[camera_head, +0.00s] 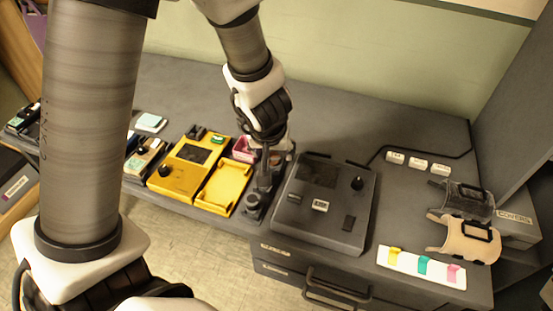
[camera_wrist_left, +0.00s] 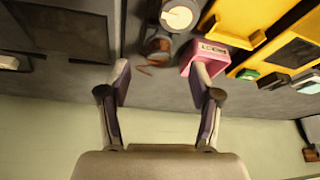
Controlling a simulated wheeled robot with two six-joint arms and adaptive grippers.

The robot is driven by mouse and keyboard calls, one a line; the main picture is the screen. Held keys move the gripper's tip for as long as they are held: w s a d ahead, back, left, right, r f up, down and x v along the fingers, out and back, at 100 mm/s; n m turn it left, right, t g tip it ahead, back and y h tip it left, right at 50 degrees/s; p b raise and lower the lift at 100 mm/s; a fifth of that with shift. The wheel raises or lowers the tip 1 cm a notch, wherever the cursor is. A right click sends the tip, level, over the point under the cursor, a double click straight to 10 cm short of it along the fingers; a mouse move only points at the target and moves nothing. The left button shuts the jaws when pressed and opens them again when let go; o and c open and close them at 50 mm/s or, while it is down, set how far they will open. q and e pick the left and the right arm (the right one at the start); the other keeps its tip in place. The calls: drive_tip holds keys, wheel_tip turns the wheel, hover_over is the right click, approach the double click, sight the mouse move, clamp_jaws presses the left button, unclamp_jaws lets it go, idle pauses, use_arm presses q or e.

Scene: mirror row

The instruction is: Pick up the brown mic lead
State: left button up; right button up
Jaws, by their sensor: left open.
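A small brown coiled item, which looks like the brown mic lead (camera_wrist_left: 158,48), lies on the grey worktop between the pink box and the dark device in the left wrist view. A thin brown end trails from it. In the head view my gripper and wrist mostly hide that spot. My left gripper (camera_head: 262,181) points down there, between the yellow tray and the dark grey device. In the left wrist view my left gripper (camera_wrist_left: 161,78) has its fingers wide apart with nothing between them, and the brown item shows just beyond the fingertips. My right gripper is not in view.
A pink box (camera_wrist_left: 203,52) stands close beside the brown item. A round-topped object (camera_wrist_left: 179,15) is just past it. A yellow device (camera_head: 190,166) and yellow tray (camera_head: 224,187) are left; a dark grey device (camera_head: 324,200) is right. A wall (camera_head: 350,52) is behind.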

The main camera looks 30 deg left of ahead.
sight(274, 157)
use_arm(q)
drive_tip(key=b+x, duration=0.2)
drive_tip(key=x, duration=0.3)
drive_tip(key=shift+w+f+b, duration=0.1)
drive_tip(key=shift+w+b, duration=0.05)
drive_tip(key=shift+b, duration=0.25)
drive_tip(key=shift+a, duration=0.1)
drive_tip(key=shift+r, duration=0.25)
drive_tip(key=shift+c, duration=1.3)
drive_tip(key=c, duration=0.8)
wheel_tip(274, 157, up, 10)
drive_tip(key=p, duration=1)
